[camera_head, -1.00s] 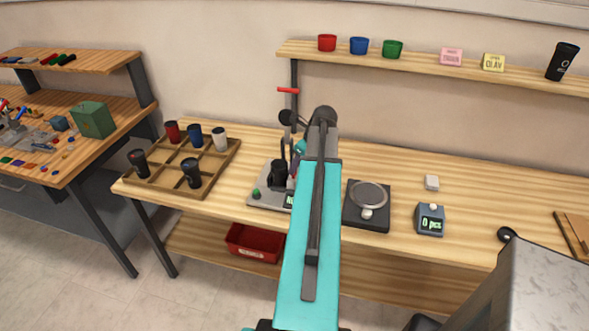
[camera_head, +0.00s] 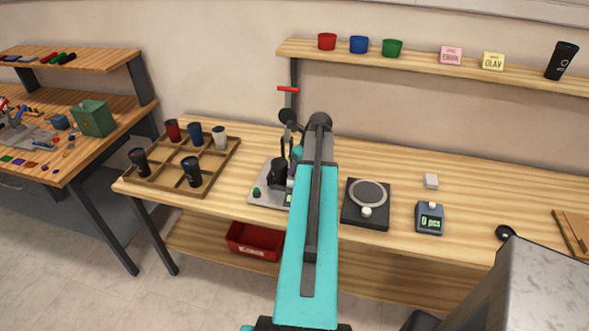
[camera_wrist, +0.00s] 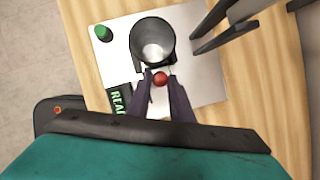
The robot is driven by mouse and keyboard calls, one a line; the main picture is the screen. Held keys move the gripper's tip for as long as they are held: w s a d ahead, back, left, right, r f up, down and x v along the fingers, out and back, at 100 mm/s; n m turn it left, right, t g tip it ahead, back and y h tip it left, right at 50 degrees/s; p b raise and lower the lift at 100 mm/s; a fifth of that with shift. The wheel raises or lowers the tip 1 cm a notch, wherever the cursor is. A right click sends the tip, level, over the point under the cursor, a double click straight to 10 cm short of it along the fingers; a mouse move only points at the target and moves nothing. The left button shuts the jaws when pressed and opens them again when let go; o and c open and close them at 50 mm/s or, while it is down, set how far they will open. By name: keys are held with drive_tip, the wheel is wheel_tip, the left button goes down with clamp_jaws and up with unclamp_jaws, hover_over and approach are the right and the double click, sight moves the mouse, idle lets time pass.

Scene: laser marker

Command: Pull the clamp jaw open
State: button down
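The laser marker (camera_head: 268,193) is a light plate on the table with a green button, a small display and a dark upright post. In the wrist view its plate (camera_wrist: 205,75) carries a dark cup-shaped part (camera_wrist: 153,40) with a pale inside. A small dark jaw piece lies against the cup's near side, with a red ball knob (camera_wrist: 160,78) just in front. My gripper (camera_wrist: 160,77) has its two dark purple fingers on either side of the knob, apart from each other. Whether they touch the knob is unclear.
Dark posts (camera_wrist: 225,35) rise beside the cup on the right. A wooden tray (camera_head: 215,165) with several cups stands left of the marker. A black ring-topped plate (camera_head: 352,213) and a counter (camera_head: 429,217) stand to its right. A red bin (camera_head: 255,240) is below.

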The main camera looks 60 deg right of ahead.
drive_tip(key=shift+s+d, duration=0.3)
drive_tip(key=shift+s, duration=0.65)
drive_tip(key=c, duration=1.6)
unclamp_jaws()
drive_tip(key=shift+w, duration=0.1)
drive_tip(key=shift+r, duration=0.1)
drive_tip(key=shift+b+v, duration=1.45)
drive_tip(key=shift+v, duration=5.35)
